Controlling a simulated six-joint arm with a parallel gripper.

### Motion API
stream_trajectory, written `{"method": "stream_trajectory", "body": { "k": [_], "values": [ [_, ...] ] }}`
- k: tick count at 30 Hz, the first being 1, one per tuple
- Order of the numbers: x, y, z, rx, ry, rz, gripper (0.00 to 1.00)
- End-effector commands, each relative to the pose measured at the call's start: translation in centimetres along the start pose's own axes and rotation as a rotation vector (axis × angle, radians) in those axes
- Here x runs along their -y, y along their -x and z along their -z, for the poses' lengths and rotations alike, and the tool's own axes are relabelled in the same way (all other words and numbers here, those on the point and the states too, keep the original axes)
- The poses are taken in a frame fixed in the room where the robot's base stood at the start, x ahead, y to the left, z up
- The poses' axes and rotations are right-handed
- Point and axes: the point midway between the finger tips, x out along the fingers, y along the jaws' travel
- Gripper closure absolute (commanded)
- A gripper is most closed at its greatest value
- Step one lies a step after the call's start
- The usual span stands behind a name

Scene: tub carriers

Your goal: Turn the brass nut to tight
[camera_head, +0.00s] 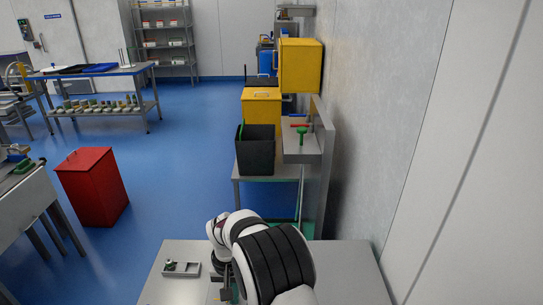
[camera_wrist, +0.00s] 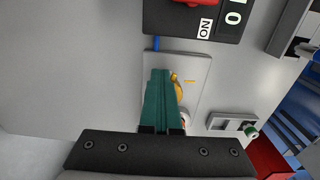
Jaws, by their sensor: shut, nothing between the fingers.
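The brass nut (camera_wrist: 179,93) shows as a small yellow shape on a pale grey plate (camera_wrist: 198,75) in the wrist view. My gripper's green fingers (camera_wrist: 160,76) are shut together with nothing between them. They overlap the left part of the nut in the picture and hide some of it; I cannot tell whether they touch it. A small yellow mark (camera_wrist: 189,82) lies on the plate right of the nut. In the head view my arm covers this part of the bench, and the nut cannot be made out.
A black panel (camera_wrist: 228,37) marked ON and O, with a red part (camera_wrist: 190,2), lies past the plate. A blue piece (camera_wrist: 156,44) leads toward the plate. A grey holder (camera_head: 192,271) with a green-topped item stands left on the bench. The bench is bare left of my fingers.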

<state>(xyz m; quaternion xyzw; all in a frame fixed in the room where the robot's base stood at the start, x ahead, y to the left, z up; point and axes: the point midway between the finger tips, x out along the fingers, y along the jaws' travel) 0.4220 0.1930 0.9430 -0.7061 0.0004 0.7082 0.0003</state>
Motion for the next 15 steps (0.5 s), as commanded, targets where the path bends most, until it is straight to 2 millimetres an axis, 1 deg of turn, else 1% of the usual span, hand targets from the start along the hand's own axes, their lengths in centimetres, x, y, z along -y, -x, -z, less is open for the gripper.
{"method": "stream_trajectory", "body": {
  "k": [8, 15],
  "values": [
    [0.2, 0.0, 0.09, -0.006, 0.003, 0.0, 1.0],
    [0.86, 0.03, -0.07, -0.006, 0.003, 0.001, 1.0]
  ]
}}
